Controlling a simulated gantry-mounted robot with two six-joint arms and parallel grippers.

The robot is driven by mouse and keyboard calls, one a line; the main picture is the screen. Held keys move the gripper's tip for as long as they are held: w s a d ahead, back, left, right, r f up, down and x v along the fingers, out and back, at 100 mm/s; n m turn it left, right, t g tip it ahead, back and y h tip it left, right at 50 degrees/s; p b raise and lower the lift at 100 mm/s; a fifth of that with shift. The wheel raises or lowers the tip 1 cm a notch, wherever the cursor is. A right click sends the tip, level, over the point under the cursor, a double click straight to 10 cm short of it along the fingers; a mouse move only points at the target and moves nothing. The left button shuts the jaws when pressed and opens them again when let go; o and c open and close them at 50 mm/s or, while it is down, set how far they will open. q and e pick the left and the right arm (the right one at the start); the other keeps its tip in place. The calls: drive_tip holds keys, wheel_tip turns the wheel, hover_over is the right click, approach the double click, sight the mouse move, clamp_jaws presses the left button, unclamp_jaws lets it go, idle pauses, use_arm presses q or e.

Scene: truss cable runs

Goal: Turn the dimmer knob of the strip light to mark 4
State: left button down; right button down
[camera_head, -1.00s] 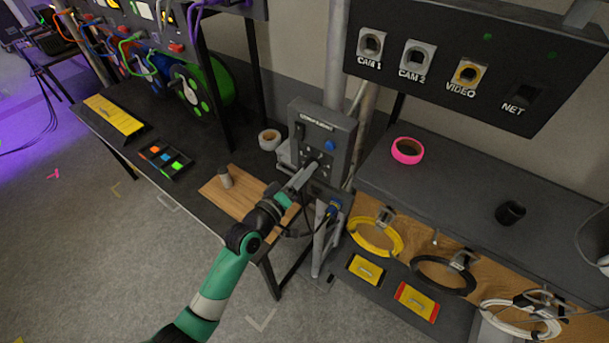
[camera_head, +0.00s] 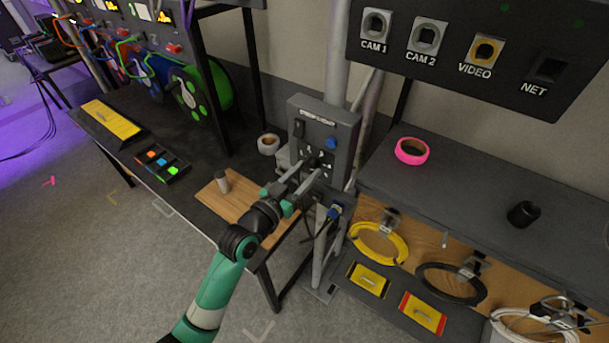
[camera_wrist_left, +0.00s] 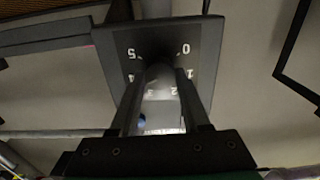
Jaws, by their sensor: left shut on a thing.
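In the left wrist view the knob (camera_wrist_left: 159,74) sits between my two fingers (camera_wrist_left: 158,95). White marks 0 to 5 ring it on the dark panel (camera_wrist_left: 204,35), upside down in this view. Marks 5 and 4 are on the left, 0 and 1 on the right. The knob's pointer cannot be made out. My right gripper is not in view.
A blue knob (camera_head: 331,144) and a black switch (camera_head: 299,128) sit on the same box. A wooden board (camera_head: 231,203) with a small grey cylinder (camera_head: 222,184) lies left of my arm. A pink tape roll (camera_head: 411,151) lies on the shelf to the right.

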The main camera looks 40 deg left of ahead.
use_arm(q)
drive_tip(key=shift+m, duration=0.8)
drive_tip(key=shift+c, duration=1.9)
unclamp_jaws()
drive_tip(key=shift+s, duration=0.1)
drive_tip(key=s+d, duration=0.2)
drive_tip(key=s, duration=0.9)
drive_tip(key=shift+s, duration=0.15)
